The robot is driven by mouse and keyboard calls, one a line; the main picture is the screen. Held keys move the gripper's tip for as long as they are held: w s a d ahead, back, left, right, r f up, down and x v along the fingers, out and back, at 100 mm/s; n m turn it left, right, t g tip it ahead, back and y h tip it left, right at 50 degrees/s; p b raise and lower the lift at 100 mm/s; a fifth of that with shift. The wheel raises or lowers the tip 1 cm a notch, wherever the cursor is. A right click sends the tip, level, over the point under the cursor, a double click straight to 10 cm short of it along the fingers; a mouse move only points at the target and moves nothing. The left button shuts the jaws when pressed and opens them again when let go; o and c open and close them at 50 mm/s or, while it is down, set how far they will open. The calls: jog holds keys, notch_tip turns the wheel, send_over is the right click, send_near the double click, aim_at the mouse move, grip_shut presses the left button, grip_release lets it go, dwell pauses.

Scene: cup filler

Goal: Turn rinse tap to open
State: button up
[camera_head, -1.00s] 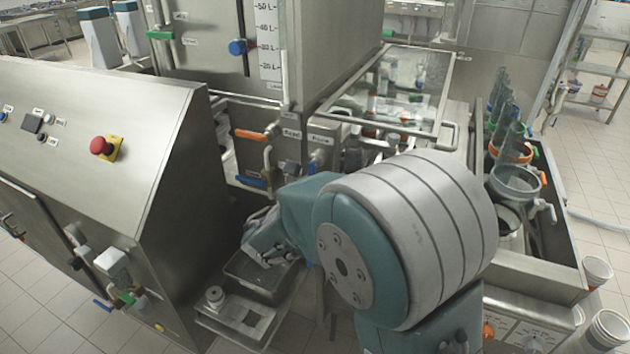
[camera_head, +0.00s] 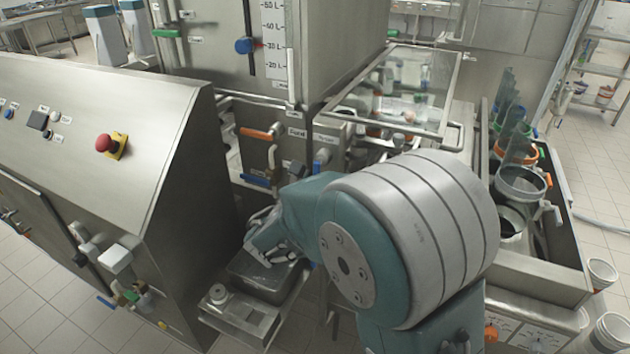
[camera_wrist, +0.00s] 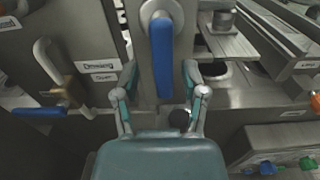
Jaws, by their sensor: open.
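A blue tap handle (camera_wrist: 162,60) hangs straight down from a round metal hub in the wrist view, on a steel post. I take it as the rinse tap, but its own label is not readable. Its upper part also shows in the head view (camera_head: 321,158), just above my arm. My gripper (camera_wrist: 160,78) is open in the wrist view, with one finger on each side of the handle's lower part. I cannot tell whether either finger touches it. In the head view my gripper (camera_head: 266,243) is partly hidden by my arm.
A second blue lever (camera_wrist: 40,112) lies horizontally left of the gripper, beside a curved pipe (camera_wrist: 52,68). A steel tray (camera_head: 240,318) sits low in front. The control cabinet (camera_head: 110,150) stands left, and a trough with cups (camera_head: 522,182) stands right.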

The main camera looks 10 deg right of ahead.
jog(key=v, duration=1.2)
jog(key=s+d+m+g+y, duration=0.1)
jog(key=s+d+m+g, duration=1)
jog(key=d+m, duration=0.4)
jog(key=s+a+r+m+t+y, duration=0.1)
jog(key=s+a+m+y, duration=0.3)
jog(key=s+m+y, duration=0.5)
jog(key=m+t, duration=0.1)
jog(key=m, duration=0.3)
jog(key=shift+a+r+m+y, duration=0.25)
jog(key=shift+m+y, duration=0.05)
